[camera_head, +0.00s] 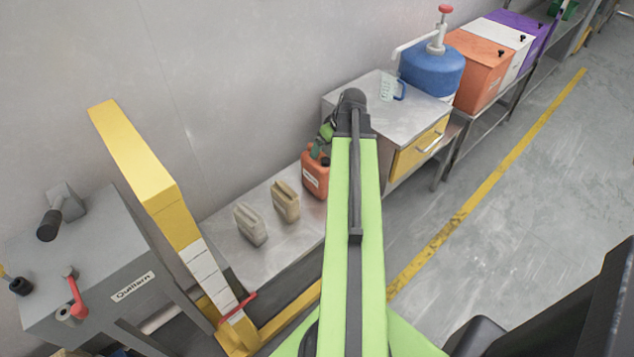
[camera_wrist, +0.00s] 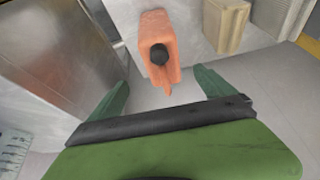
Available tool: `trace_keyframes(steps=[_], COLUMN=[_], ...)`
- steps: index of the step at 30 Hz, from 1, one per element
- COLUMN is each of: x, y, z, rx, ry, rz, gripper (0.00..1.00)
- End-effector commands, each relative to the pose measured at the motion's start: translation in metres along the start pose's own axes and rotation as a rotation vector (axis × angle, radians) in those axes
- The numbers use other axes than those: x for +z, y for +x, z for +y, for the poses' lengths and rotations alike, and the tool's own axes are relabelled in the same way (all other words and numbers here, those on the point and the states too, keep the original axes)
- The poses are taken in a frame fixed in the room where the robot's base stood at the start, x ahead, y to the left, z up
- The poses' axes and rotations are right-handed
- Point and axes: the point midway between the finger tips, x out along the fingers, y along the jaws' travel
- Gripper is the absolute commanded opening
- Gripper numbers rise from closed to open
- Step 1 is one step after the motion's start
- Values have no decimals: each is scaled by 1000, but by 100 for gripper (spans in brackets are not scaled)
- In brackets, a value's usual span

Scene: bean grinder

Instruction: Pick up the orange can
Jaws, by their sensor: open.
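The orange can (camera_head: 315,176) stands upright on a low metal bench (camera_head: 248,268), against the wall side, with a pale label and a dark cap. My green arm reaches over the bench and hides part of the can's right side in the head view. In the wrist view the can (camera_wrist: 156,42) is at the top centre, its black cap facing the camera. My gripper (camera_wrist: 160,84) is open, its two green fingers spread to either side below the can. In the head view the gripper is mostly hidden behind the arm's end.
A tan can (camera_head: 286,202) and a grey-beige can (camera_head: 250,224) stand left of the orange can. A metal cabinet (camera_head: 388,122) with a yellow drawer stands close on its right, with a measuring jug (camera_head: 391,88) on top. A yellow post (camera_head: 135,155) rises at left.

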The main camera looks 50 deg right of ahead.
Motion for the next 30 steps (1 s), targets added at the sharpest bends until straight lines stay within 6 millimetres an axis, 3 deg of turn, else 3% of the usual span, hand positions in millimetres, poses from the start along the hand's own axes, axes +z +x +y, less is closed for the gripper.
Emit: trace_keyframes(steps=[1, 6, 14, 23, 30], x=[4, 2, 0, -2, -4], y=[23, 56, 62, 111, 109], z=[1, 0, -1, -5, -5], rx=[0, 0, 0, 0, 0], ry=[-1, -1, 0, -1, 0], rz=[0, 0, 0, 0, 0], gripper=[94, 94, 94, 94, 94])
